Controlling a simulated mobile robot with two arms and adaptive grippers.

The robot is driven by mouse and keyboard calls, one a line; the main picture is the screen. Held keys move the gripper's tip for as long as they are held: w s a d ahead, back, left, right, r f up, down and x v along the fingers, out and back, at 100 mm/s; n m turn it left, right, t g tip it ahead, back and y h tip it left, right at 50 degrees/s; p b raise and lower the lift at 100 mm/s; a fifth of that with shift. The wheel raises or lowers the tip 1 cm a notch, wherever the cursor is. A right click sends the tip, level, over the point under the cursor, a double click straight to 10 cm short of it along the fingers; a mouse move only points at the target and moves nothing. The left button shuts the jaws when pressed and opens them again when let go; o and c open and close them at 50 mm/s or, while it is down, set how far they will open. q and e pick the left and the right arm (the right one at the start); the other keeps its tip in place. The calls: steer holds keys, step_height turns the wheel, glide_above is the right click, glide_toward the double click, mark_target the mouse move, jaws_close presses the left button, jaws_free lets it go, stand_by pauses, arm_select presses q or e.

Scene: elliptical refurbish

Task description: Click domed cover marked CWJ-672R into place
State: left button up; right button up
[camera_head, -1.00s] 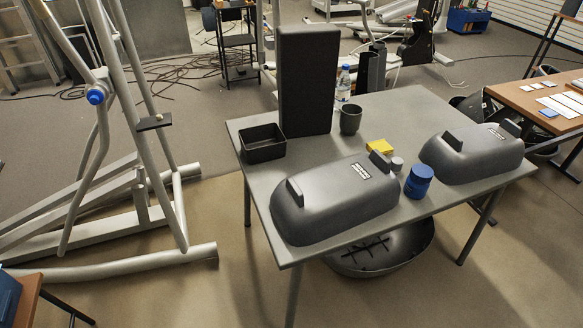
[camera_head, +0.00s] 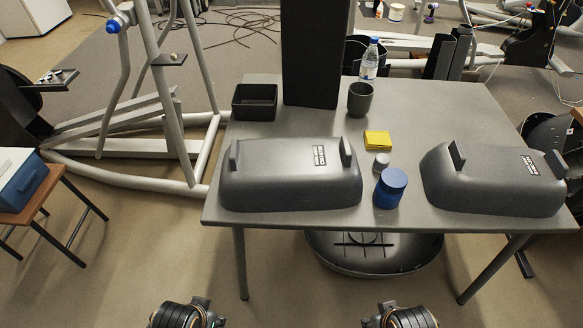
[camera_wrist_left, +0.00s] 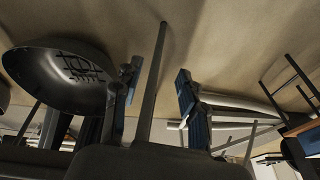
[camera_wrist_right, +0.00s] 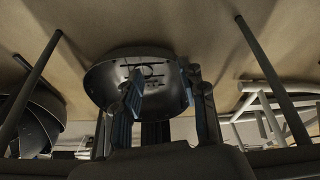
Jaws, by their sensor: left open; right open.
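Two dark grey domed covers lie on the grey table, each with two upright tabs and a small dark label with pale print. The left cover (camera_head: 285,186) sits near the front left edge and the right cover (camera_head: 490,182) near the front right. The label print is too small to read, so I cannot tell which is CWJ-672R. My left gripper (camera_wrist_left: 158,82) is open and empty in the left wrist view. My right gripper (camera_wrist_right: 165,88) is open and empty in the right wrist view. Neither gripper's fingers show clearly in the head view.
Between the covers stand a blue jar (camera_head: 390,188), a small grey cap (camera_head: 381,164) and a yellow block (camera_head: 378,140). A tray (camera_head: 255,102), tall dark panel (camera_head: 317,55), cup (camera_head: 360,99) and bottle (camera_head: 370,58) stand behind. A dark round shell (camera_head: 375,256) lies under the table (camera_head: 425,110).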

arm_select(q)
step_height(320, 180, up, 7)
steer(key=w+a+m+t+y, duration=0.1)
steer(key=w+m, duration=0.1)
arm_select(e)
steer(key=w+d+r+n+t+h, duration=0.3)
steer(key=w+r+n+t, duration=0.2)
steer(key=w+r+n, duration=0.55)
arm_select(q)
steer(key=m+t, duration=1.4)
steer(key=m, duration=1.7)
glide_toward(233, 148)
steer(key=s, duration=0.4)
arm_select(e)
steer(key=n+t+y, duration=0.4)
steer(key=n+t, duration=0.6)
steer(key=n, duration=1.4)
glide_toward(348, 161)
steer(key=s, duration=0.1)
arm_select(q)
steer(key=shift+w+d, duration=0.15)
steer(key=shift+d, duration=0.1)
arm_select(e)
steer(key=shift+s, duration=0.2)
